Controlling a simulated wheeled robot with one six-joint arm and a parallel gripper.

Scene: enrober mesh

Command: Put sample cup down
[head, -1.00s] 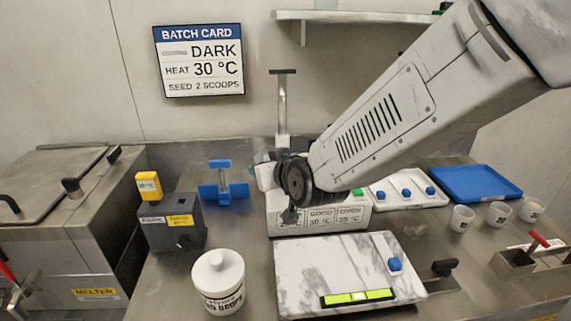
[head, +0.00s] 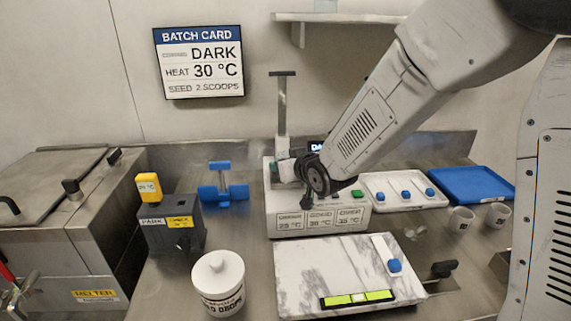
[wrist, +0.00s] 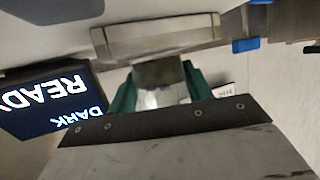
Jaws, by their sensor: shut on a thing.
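My gripper's green fingers show in the wrist view (wrist: 160,92), closed on a pale sample cup (wrist: 160,99). Only a small part of the cup shows between them, so its tilt and contents are hidden. In the head view my wrist covers most of the gripper, at the white machine (head: 270,215) behind the marble board (head: 300,265). I cannot tell whether the cup touches anything below it.
A dark display (wrist: 62,103) reading READY and DARK is close on the left in the wrist view. A blue tray (head: 472,184) lies at back right.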

